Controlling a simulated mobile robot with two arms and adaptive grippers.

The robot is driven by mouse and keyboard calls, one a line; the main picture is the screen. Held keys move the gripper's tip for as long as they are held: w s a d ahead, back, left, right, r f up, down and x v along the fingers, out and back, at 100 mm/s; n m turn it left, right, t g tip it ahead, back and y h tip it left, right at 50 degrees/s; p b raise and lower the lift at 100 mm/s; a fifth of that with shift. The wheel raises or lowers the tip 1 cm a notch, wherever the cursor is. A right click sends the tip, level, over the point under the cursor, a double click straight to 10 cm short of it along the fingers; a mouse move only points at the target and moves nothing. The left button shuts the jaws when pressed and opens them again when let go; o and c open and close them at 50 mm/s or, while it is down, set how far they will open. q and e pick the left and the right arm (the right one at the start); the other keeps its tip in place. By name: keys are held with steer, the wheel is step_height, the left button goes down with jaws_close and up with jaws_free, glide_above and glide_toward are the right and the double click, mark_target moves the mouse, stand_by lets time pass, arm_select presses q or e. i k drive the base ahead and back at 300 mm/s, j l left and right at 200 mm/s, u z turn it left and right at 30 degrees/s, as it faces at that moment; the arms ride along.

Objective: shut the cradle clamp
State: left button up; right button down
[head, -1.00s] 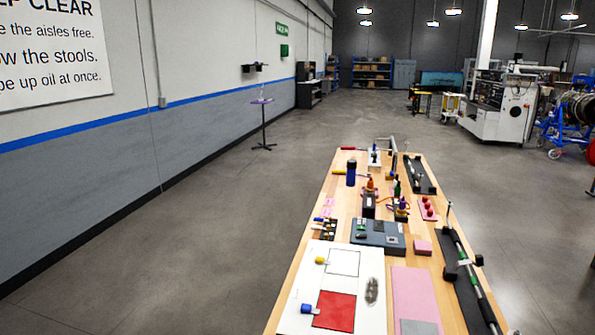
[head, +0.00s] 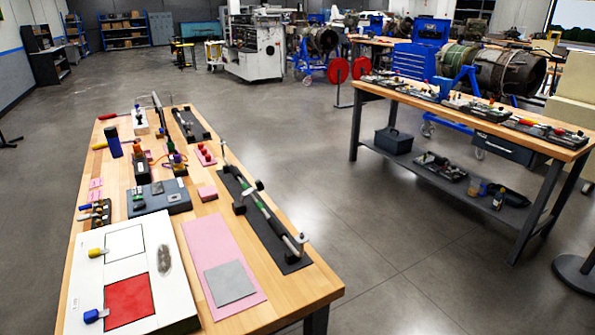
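A long black base (head: 288,264) lies along the right edge of the near wooden bench (head: 262,318). A slim grey and green rod (head: 270,222) runs along it, with dark blocks (head: 239,208) near its middle and a pale knob (head: 301,238) at its near end. This looks like the cradle; whether its clamp is open or shut is too small to tell. A second, shorter black base (head: 190,126) with a bar sits at the bench's far right. Neither of my grippers is in view.
A white board (head: 178,270) with a red square, a pink mat (head: 205,235) and a grey-blue box (head: 160,198) fill the bench's left and middle. A second bench (head: 470,108) with trays stands to the right. Open floor (head: 370,235) lies between the benches.

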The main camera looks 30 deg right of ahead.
mark_target(258, 183)
steer(key=i+l+z, duration=0.15)
steer(key=z, duration=0.25)
steer(key=i+z, duration=0.4)
steer(key=k, duration=0.05)
